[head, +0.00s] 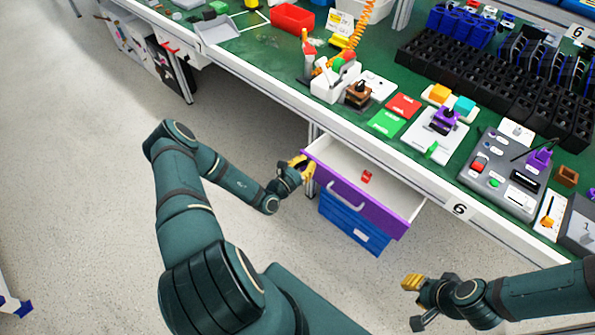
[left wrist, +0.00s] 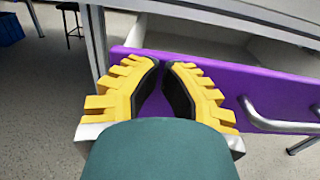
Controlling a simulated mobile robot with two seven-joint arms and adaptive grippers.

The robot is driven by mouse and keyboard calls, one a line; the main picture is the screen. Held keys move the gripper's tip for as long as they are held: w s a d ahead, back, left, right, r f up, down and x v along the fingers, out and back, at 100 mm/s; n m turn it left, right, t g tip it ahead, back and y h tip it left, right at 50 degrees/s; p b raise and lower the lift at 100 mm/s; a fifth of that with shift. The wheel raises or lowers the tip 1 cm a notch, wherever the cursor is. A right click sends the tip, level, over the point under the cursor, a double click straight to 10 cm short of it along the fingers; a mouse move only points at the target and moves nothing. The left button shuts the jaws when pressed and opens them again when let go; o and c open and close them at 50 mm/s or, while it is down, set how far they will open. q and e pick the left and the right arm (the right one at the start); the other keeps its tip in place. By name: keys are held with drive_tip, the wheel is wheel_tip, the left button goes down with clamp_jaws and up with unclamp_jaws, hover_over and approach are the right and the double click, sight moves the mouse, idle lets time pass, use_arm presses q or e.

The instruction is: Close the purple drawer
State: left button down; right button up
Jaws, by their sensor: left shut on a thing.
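The purple drawer (head: 365,200) is pulled open under the green-topped workbench, with its pale interior showing. It has a grey bar handle (head: 345,197), also seen at the right of the left wrist view (left wrist: 270,120). My left gripper (head: 305,166) is at the left end of the purple front, away from the handle. In the left wrist view its yellow fingers (left wrist: 163,68) are drawn together against the purple panel, shut on it; the exact contact is hard to see. My right gripper (head: 409,286) is right of the drawer, over the floor, apart from it; its opening is unclear.
A small red object (head: 367,177) is in the open drawer. A blue drawer (head: 350,225) is below the purple one. The workbench (head: 270,75) above holds switches, boxes and cards. The floor (head: 90,190) in front is clear.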

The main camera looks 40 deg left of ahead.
use_arm(q)
drive_tip(key=w, duration=0.7)
drive_tip(key=w+d+b, duration=0.1)
drive_tip(key=w, duration=0.3)
drive_tip(key=shift+w, duration=0.3)
drive_tip(key=shift+w+r, duration=0.1)
drive_tip(key=shift+w, duration=0.05)
use_arm(e)
drive_tip(key=shift+f, duration=0.6)
use_arm(q)
drive_tip(key=shift+w, duration=0.1)
drive_tip(key=shift+a, duration=0.1)
use_arm(e)
drive_tip(key=shift+s, duration=0.1)
